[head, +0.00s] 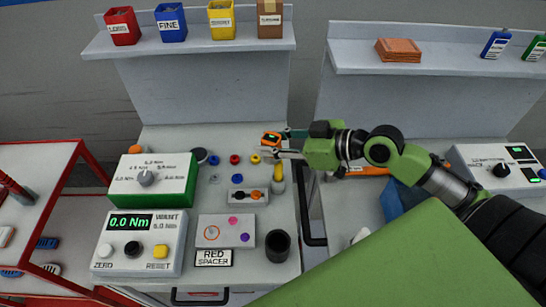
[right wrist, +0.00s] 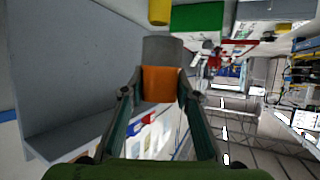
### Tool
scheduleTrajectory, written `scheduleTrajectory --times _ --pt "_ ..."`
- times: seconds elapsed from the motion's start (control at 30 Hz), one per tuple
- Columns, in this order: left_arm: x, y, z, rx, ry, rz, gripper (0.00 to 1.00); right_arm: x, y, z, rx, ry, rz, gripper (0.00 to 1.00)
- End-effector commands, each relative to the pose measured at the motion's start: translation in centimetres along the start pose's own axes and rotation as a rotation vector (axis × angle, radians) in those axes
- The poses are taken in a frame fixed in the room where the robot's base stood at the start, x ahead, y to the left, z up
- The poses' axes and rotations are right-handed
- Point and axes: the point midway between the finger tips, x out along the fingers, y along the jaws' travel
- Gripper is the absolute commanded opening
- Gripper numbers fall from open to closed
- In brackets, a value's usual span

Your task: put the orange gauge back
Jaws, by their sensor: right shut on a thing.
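The orange gauge (head: 271,138) is small, with a dark display face, and is held above the back of the left bench in the head view. My right gripper (head: 284,143) reaches in from the right and is shut on it. In the right wrist view, an orange block (right wrist: 162,83) sits between the fingertips of the right gripper (right wrist: 160,90). A grey rounded part (right wrist: 162,50) shows just beyond the orange; I cannot tell if it belongs to the gauge. My left gripper is not in view.
The left bench holds a green-white dial box (head: 150,182), a torque readout (head: 140,243), a spacer plate (head: 227,235), a dark cup (head: 277,245) and several small coloured parts. An orange stack (head: 398,49) lies on the right shelf. A red-framed rack (head: 65,165) stands left.

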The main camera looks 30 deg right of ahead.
Motion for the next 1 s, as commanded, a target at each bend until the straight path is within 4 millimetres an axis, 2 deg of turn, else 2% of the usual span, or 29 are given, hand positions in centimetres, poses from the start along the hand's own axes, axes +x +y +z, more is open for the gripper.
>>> scheduleTrajectory --times 0.4,0.57,0.73,0.9,1.0 --pt "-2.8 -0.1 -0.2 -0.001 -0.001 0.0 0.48 1.8 6.0 -2.3 0.072 0.009 0.204 0.05" --pt "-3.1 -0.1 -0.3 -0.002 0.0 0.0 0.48 2.5 8.1 -2.9 0.096 0.017 0.267 0.05" --pt "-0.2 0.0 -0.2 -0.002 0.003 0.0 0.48 4.5 9.3 0.8 0.116 0.02 0.298 0.05" --pt "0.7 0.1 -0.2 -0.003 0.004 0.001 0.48 5.2 9.4 2.1 0.118 0.021 0.301 0.05" --pt "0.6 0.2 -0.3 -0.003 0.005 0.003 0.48 5.6 9.4 3.1 0.121 0.02 0.301 0.05"
